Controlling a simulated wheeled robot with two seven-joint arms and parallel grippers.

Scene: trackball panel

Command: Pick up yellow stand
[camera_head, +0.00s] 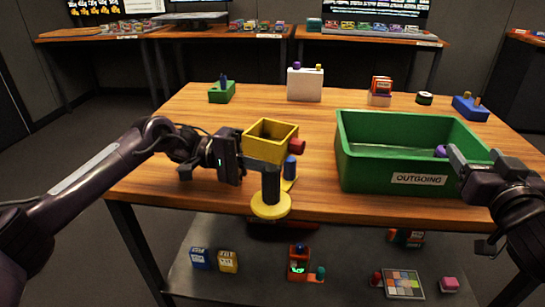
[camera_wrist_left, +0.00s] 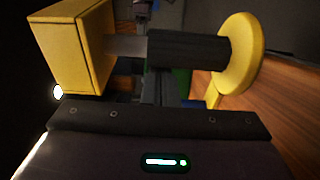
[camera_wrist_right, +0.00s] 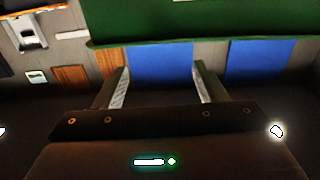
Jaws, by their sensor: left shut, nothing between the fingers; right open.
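A round yellow disc with a dark upright post, the yellow stand (camera_head: 270,206), shows at the table's front edge in the head view. My right gripper (camera_head: 480,165) is open and empty at the green bin's front right corner.
The green OUTGOING bin (camera_head: 362,178) takes up the table's right front. A blue knob on a yellow base (camera_head: 290,170) stands close behind the stand. Several small blocks and a white box (camera_head: 305,85) line the back. The table (camera_head: 190,115) is clear at middle left.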

